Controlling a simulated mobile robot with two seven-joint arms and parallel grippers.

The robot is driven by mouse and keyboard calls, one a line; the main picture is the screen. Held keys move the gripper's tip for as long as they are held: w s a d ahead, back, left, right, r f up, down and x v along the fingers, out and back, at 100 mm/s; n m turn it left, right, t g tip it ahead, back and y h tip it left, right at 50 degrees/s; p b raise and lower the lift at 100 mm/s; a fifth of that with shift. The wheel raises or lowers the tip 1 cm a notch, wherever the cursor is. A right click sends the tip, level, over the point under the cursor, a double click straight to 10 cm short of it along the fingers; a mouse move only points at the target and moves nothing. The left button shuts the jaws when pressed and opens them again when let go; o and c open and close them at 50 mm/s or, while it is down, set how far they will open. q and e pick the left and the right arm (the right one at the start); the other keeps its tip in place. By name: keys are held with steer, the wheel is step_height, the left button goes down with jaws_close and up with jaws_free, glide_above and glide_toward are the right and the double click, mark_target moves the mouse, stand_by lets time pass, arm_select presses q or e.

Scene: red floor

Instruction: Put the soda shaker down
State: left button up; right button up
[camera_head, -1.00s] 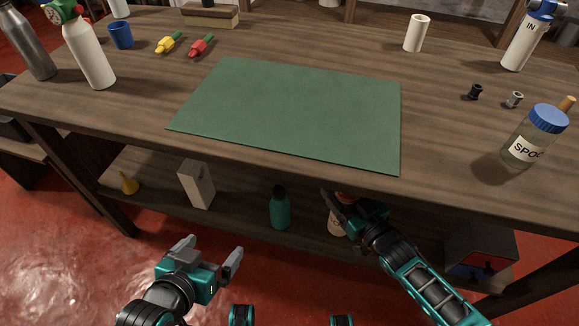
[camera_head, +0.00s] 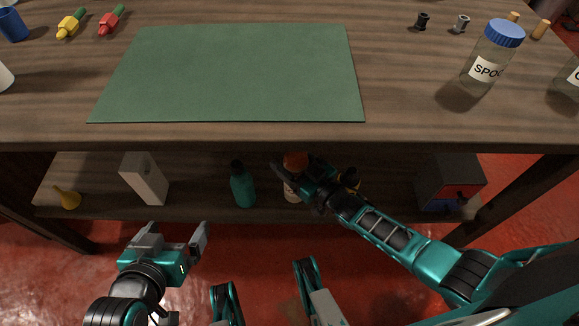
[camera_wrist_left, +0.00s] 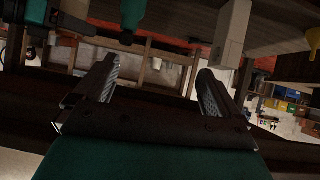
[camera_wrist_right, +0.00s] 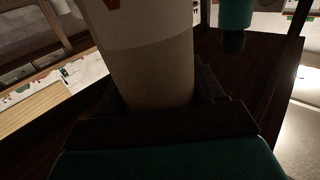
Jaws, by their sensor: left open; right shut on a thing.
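The soda shaker, a pale beige bottle with an orange cap (camera_head: 294,161), is at the lower shelf under the table, right of a teal bottle (camera_head: 243,188). My right gripper (camera_head: 290,181) is shut on it. In the right wrist view the shaker's pale body (camera_wrist_right: 150,65) fills the space between the fingers. It looks about upright; I cannot tell whether its base touches the shelf. My left gripper (camera_head: 177,234) is open and empty in front of the shelf; its spread fingers show in the left wrist view (camera_wrist_left: 150,92).
The lower shelf (camera_head: 100,205) also holds a yellow funnel (camera_head: 67,198), a white box (camera_head: 146,178) and a dark box (camera_head: 449,184) at the right. The tabletop above has a green mat (camera_head: 235,75) and a labelled jar (camera_head: 491,62). The table edge overhangs my right gripper.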

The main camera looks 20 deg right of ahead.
steer(key=shift+f+b, duration=0.3)
steer(key=shift+f, duration=0.65)
steer(key=o, duration=1.6)
steer(key=shift+f, duration=0.15)
